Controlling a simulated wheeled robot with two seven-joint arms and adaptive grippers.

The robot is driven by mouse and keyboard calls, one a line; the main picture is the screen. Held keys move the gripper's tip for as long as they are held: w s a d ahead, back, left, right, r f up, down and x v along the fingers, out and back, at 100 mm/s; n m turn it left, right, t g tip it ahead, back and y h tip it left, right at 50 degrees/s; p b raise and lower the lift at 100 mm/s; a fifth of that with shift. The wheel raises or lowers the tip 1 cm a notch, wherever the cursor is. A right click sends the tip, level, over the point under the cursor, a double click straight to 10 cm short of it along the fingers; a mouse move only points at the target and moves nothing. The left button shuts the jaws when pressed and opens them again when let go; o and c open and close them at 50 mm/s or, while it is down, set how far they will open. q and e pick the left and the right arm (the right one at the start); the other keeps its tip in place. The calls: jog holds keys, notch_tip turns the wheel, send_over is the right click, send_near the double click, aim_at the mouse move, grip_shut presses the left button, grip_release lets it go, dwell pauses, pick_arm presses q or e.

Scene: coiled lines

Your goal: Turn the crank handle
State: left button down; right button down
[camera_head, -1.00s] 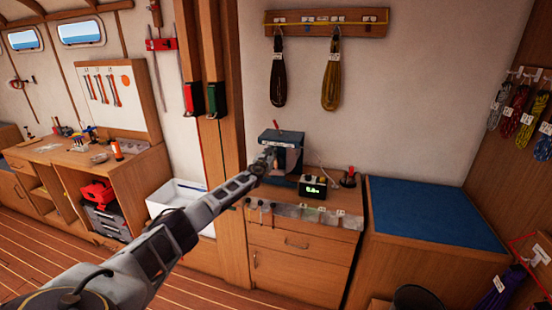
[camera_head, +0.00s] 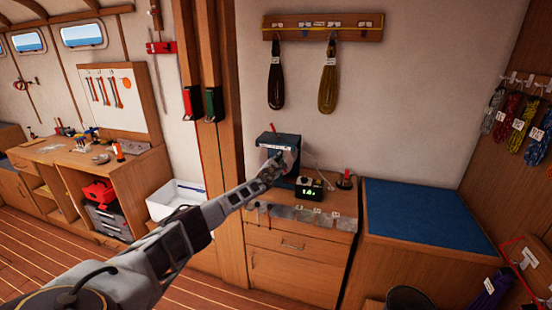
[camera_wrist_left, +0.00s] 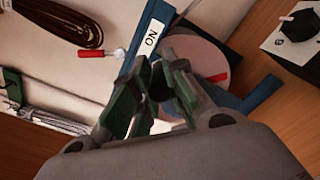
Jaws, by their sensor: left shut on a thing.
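A blue box-shaped device (camera_head: 276,139) with a white label stands at the back of the wooden cabinet. In the left wrist view its blue edge (camera_wrist_left: 140,62) carries a label and a pale disc (camera_wrist_left: 207,54) with a red mark. My left gripper (camera_head: 281,162) is at the front of this device. In the left wrist view its green-padded fingers (camera_wrist_left: 154,88) are closed around a dark part in front of the disc, apparently the crank handle. The fingers hide most of the handle. My right gripper is not in view.
A small box with a green display (camera_head: 310,188) stands right of the device, its digits hard to read. A red-tipped item (camera_head: 344,179) is beside it. A blue-topped bench (camera_head: 415,215) is at right. Coiled lines (camera_head: 327,78) hang above.

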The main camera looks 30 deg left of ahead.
pick_arm(q)
jog(key=shift+w+d+r, duration=0.1)
jog(key=shift+d, duration=0.1)
dwell(0.3)
jog(key=c, duration=1.4)
grip_release()
jog(key=shift+d, duration=0.15)
jog(key=shift+f, duration=0.25)
jog(key=shift+v, duration=0.85)
jog(key=shift+a+v, duration=0.15)
jog(key=shift+v, duration=2.45)
jog(key=shift+a+v, duration=0.1)
jog(key=shift+v, duration=2.45)
jog(key=shift+r, duration=0.1)
